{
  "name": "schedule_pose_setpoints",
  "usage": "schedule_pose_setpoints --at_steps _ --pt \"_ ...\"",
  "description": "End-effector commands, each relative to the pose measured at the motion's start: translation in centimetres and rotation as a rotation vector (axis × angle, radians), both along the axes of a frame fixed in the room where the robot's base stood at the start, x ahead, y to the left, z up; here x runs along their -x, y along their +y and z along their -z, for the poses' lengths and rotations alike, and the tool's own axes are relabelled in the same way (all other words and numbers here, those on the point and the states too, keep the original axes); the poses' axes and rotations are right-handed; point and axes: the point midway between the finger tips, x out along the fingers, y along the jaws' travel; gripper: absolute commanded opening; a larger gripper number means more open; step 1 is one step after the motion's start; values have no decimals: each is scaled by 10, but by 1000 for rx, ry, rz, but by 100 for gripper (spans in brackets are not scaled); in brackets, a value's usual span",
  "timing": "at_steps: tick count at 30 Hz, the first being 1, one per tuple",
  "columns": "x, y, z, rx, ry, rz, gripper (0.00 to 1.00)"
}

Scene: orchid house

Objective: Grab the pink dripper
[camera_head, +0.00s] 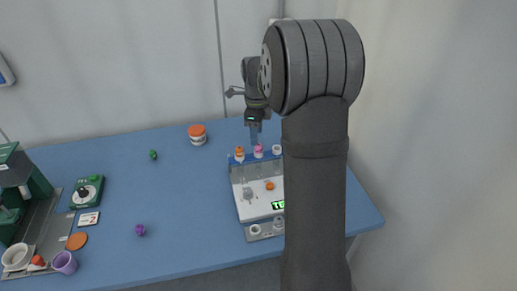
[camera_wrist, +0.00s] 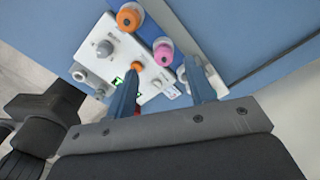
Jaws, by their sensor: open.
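The pink dripper (camera_head: 258,152) stands at the back edge of the white device (camera_head: 245,209) in the head view, between an orange-topped one (camera_head: 239,153) and a white one (camera_head: 276,149). In the wrist view the pink dripper (camera_wrist: 163,53) has a pink top with a pale centre. My gripper (camera_head: 255,138) is just above it in the head view. In the wrist view my gripper (camera_wrist: 163,67) is open and empty, with its blue fingertips to either side of the dripper and slightly short of it.
The orange-topped dripper (camera_wrist: 130,17) is close beside the pink one. A pale piece shows partly behind the right finger. An orange knob (camera_head: 270,186) sits on the device. My arm hides the device's right side. The blue table (camera_head: 190,220) is clear around its middle.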

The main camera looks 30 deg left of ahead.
Motion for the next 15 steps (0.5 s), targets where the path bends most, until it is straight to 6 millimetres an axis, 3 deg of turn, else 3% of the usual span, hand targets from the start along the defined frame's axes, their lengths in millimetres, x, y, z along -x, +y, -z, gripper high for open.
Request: schedule_pose_setpoints --at_steps 15 --pt "-5 -4 54 -2 0 -1 50"
